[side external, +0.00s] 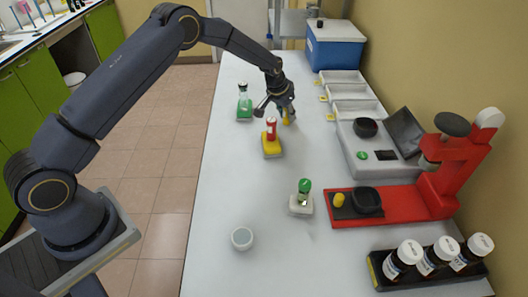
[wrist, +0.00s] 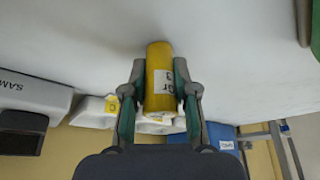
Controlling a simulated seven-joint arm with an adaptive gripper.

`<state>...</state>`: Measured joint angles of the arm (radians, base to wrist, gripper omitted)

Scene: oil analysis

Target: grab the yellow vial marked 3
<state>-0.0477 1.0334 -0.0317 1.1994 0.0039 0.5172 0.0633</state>
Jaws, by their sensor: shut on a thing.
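The yellow vial (wrist: 159,75) is a cylinder with a white label whose dark print I cannot read clearly. In the wrist view it lies between the two fingers of my gripper (wrist: 160,95), which are shut on its sides. In the side view my gripper (side external: 282,108) points down at the far part of the table, and only a sliver of the yellow vial (side external: 287,119) shows below it. I cannot tell whether the vial touches the table.
A red vial on a yellow base (side external: 271,148) stands close in front of my gripper, and a green one (side external: 244,113) stands to its left. White trays (side external: 348,98) and a blue box (side external: 335,53) lie to the right and behind. A red stand (side external: 400,204) is farther right.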

